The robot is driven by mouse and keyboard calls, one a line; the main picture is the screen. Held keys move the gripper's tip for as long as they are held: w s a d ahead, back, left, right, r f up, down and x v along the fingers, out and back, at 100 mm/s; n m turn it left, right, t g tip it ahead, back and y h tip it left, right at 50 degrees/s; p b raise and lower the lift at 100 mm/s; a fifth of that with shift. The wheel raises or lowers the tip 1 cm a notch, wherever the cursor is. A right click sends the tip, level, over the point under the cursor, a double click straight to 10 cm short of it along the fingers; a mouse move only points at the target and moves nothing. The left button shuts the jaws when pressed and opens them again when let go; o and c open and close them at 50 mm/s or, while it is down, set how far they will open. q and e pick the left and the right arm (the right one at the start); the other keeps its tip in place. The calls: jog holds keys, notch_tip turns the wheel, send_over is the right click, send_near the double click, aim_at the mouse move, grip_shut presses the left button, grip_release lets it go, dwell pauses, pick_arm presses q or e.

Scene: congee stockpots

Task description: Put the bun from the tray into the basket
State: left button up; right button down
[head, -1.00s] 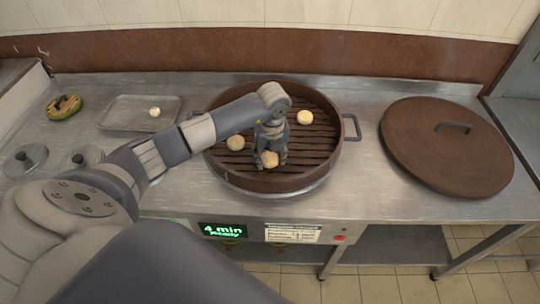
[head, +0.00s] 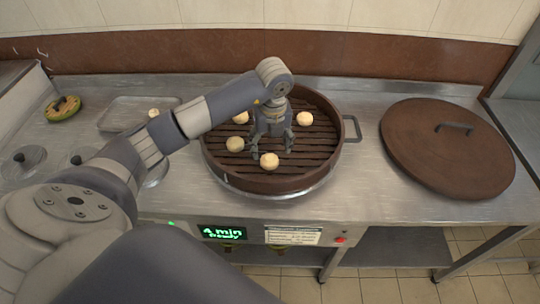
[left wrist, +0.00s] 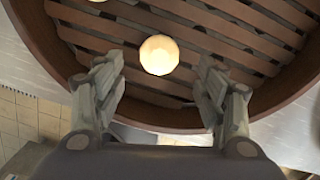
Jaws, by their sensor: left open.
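The round brown slatted basket (head: 328,168) stands uncovered on the counter. A pale bun (head: 269,160) lies on its slats near the front wall; it also shows in the left wrist view (left wrist: 159,55). Other buns lie at the basket's left (head: 235,144), back left (head: 240,117) and right (head: 305,118). My left gripper (head: 272,149) is open and empty above the front bun, its fingers (left wrist: 160,75) spread wide and clear of it. The grey metal tray (head: 118,114) at the left holds a bun (head: 153,112); my arm covers part of the tray. My right gripper is out of view.
A large brown lid (head: 440,155) with a handle lies on the counter right of the basket. Metal pot lids (head: 25,160) and a small green-and-brown item (head: 63,108) are at the left.

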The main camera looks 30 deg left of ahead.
aim_at(271, 162)
pick_arm(q)
jog(key=r, duration=0.5)
jog(key=shift+s+d+r, duration=0.2)
jog(key=shift+s+d, duration=0.05)
